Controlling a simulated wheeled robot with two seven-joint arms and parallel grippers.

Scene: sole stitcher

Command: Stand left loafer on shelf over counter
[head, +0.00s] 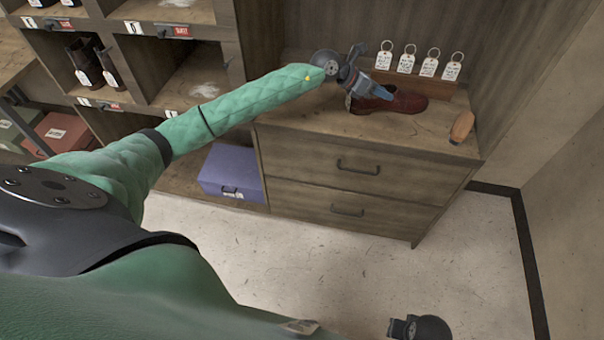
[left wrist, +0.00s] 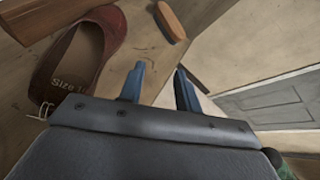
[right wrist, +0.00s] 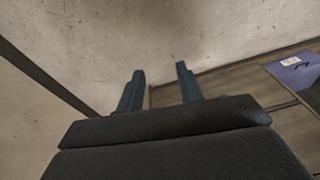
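A dark red loafer (head: 392,101) lies sole down on the wooden counter (head: 300,118), toe to the right. In the left wrist view the loafer (left wrist: 84,50) shows its opening and a "Size" mark on the insole. My left gripper (head: 358,84) is over the heel end of the loafer; in its wrist view the blue fingers (left wrist: 160,85) are apart with nothing between them, and the loafer is to their left. My right gripper (right wrist: 160,85) is open and empty, low over the floor; only part of that arm (head: 420,328) shows in the head view.
A wooden brush (head: 461,127) lies at the counter's right end. Several tags (head: 407,60) with rings stand along the back. Shelf cubbies (head: 190,75) with boots (head: 90,62) are at left. A purple box (head: 230,171) sits low beside the drawers.

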